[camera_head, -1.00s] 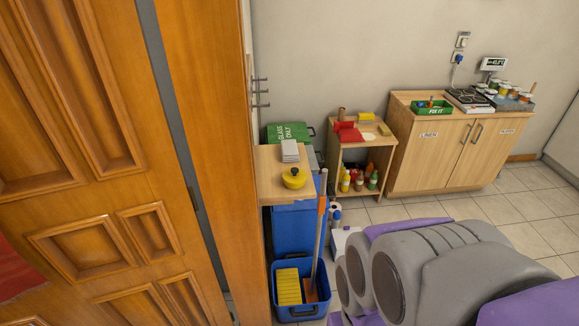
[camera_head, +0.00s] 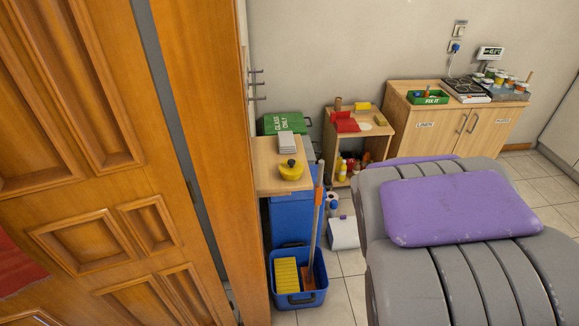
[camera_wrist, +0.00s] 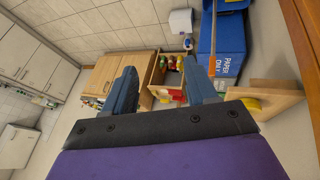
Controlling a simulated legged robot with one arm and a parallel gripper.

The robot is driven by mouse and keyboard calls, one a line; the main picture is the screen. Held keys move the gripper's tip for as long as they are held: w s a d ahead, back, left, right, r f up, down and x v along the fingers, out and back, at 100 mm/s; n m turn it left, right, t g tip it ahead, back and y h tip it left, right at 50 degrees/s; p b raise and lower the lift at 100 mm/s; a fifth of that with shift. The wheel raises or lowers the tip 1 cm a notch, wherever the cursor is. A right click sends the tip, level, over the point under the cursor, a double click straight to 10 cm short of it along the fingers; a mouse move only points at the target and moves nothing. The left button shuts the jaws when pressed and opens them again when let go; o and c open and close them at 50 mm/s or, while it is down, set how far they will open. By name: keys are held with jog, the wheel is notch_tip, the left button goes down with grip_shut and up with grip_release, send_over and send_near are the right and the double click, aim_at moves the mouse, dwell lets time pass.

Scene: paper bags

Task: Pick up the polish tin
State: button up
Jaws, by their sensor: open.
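A round yellow tin with a dark knob (camera_head: 291,170), the likeliest polish tin, sits on a small wooden shelf top (camera_head: 268,181) left of centre in the head view. A yellow round shape on a board at the right of the wrist view (camera_wrist: 252,104) seems to be the same tin. My gripper (camera_wrist: 160,82) is open and empty in the wrist view, its two blue-grey fingers apart. The tin is to the right of both fingers there, not between them. The gripper's fingers do not show in the head view.
A grey stack (camera_head: 287,142) lies just behind the tin. Below are a blue bin (camera_head: 291,222) and a blue tub (camera_head: 299,297) with a broom whose handle (camera_head: 317,220) rises beside the shelf. A wooden door (camera_head: 100,170) stands close at left. A low shelf unit (camera_head: 374,150) and a cabinet (camera_head: 455,130) stand behind.

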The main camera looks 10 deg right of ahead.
jog(key=w+d+f+n+t+p, duration=0.1)
jog(key=w+d+n+t, duration=0.2)
jog(key=w, duration=0.6)
jog(key=w+d+n+t+p, duration=0.1)
jog(key=w+d+t, duration=0.3)
jog(key=w, duration=0.5)
jog(key=n+t+y+p, duration=0.2)
jog(key=n+t+y, duration=0.2)
jog(key=y, duration=0.9)
send_near(294, 165)
jog(key=x, duration=0.2)
jog(key=b+x, duration=0.1)
jog(key=x, duration=0.1)
jog(key=b+x, duration=0.1)
jog(key=x, duration=0.1)
jog(key=shift+w+d+r, duration=0.25)
jog(key=shift+w+r, duration=0.05)
jog(key=shift+r, duration=0.1)
jog(key=w+a, duration=0.1)
jog(key=w+a+f+b, duration=0.1)
jog(key=w, duration=0.1)
jog(key=shift+w+a, duration=0.2)
jog(key=shift+a, duration=0.1)
jog(key=shift+w+a+b, duration=0.25)
jog(key=shift+w+b, duration=0.1)
jog(key=shift+w, duration=0.1)
grip_shut()
